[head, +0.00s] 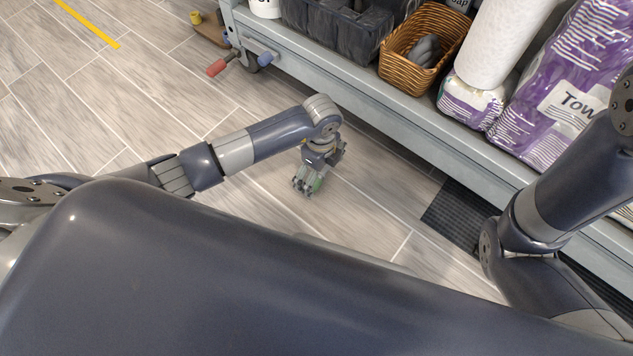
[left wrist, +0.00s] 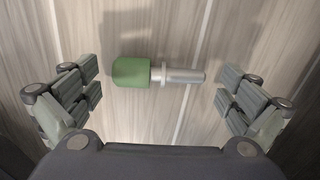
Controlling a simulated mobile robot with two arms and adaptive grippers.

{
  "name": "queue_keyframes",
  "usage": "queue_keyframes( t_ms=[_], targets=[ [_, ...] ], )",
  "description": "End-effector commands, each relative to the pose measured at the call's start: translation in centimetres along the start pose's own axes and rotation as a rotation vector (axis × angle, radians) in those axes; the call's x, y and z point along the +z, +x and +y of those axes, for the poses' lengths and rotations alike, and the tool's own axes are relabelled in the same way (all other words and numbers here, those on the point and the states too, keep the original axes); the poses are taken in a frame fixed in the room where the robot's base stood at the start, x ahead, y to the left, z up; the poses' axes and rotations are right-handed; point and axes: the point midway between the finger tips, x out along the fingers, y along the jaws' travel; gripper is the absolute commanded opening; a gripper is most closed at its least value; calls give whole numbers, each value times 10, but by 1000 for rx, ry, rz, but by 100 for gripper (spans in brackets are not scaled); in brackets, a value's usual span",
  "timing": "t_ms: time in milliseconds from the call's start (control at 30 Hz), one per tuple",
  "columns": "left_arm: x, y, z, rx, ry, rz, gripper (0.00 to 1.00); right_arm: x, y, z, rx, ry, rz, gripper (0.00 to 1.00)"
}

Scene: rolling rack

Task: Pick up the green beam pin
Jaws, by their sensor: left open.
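The green beam pin (left wrist: 131,71) lies on its side on the floor in the left wrist view. It has a green cylindrical head on the left and a grey metal shaft on the right. My left gripper (left wrist: 160,98) is open, with one finger on each side of the pin and apart from it. In the head view my left gripper (head: 306,186) points down near the floor, and a bit of green (head: 317,184) shows by its fingers; most of the pin is hidden there. My right arm comes in at the right of the head view, but its gripper is out of sight.
A grey rack (head: 400,106) runs along the upper right, holding a wicker basket (head: 398,72), dark bins and purple towel packs (head: 545,105). A dark mat (head: 455,212) lies beneath the rack. The floor at left is clear.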

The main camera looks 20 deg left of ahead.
Motion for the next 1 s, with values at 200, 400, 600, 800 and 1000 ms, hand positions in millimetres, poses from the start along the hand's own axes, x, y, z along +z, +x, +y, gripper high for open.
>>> queue_keyframes(
  t_ms=[200,400,600,800,1000],
  targets=[
    [0,-1,0,0,0,0,86,0,1,0,0,0,0,40],
    [0,-1,0,0,0,0,41,0,1,0,0,0,0,40],
    [0,1,1,3,-1,-1,29,0,1,0,0,0,0,40],
    [0,2,2,6,-1,-1,29,0,0,0,0,0,-1,40],
    [1,0,3,9,-1,-2,29,2,3,1,0,-1,-1,40]
  ],
)
